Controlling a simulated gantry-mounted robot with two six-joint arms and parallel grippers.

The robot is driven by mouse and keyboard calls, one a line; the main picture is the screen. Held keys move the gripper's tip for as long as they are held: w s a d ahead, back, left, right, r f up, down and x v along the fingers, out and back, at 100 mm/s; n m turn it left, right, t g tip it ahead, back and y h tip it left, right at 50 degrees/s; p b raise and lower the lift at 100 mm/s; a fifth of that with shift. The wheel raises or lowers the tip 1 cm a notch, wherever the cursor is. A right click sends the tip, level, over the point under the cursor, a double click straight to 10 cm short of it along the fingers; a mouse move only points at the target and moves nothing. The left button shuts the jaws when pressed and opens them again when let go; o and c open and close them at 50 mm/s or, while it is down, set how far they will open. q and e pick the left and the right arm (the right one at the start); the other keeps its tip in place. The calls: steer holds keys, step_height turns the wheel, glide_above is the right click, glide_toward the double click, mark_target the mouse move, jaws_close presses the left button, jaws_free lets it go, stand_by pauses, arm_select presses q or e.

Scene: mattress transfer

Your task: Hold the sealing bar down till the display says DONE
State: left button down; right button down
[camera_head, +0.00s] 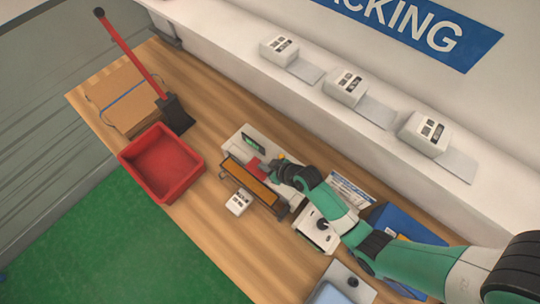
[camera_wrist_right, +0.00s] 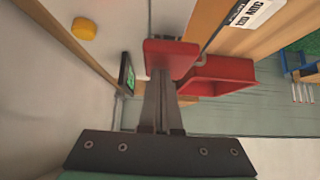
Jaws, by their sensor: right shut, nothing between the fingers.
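The sealer (camera_head: 234,143) is a pale machine on the wooden bench. An orange-brown bar (camera_head: 248,185) with dark edges runs along its front, and a red pad (camera_head: 254,163) sits at the bar's back edge. My right gripper (camera_head: 272,168) is shut and empty beside the pad. In the right wrist view the shut fingertips (camera_wrist_right: 162,82) overlap the red pad (camera_wrist_right: 171,57); I cannot tell whether they touch it. The display (camera_head: 253,143) is lit green; it shows edge-on in the wrist view (camera_wrist_right: 128,75), its text unreadable. My left gripper is not in view.
A yellow button (camera_head: 281,155) is close to my right gripper. A red bin (camera_head: 161,163), a cardboard box (camera_head: 124,100) and a red-handled tool (camera_head: 132,55) stand left. A small white device (camera_head: 238,201) sits before the sealer. The bench front is mostly clear.

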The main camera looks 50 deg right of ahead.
steer(key=shift+s+f, duration=0.1)
steer(key=shift+f, duration=0.1)
steer(key=shift+a, duration=0.1)
steer(key=shift+s+f, duration=0.1)
steer(key=shift+f, duration=0.1)
stand_by(1.3)
stand_by(0.8)
step_height(320, 180, up, 6)
steer(key=p, duration=0.5)
steer(key=p+v, duration=0.4)
steer(key=v, duration=0.4)
steer(key=shift+s, duration=0.45)
steer(key=shift+r, duration=0.1)
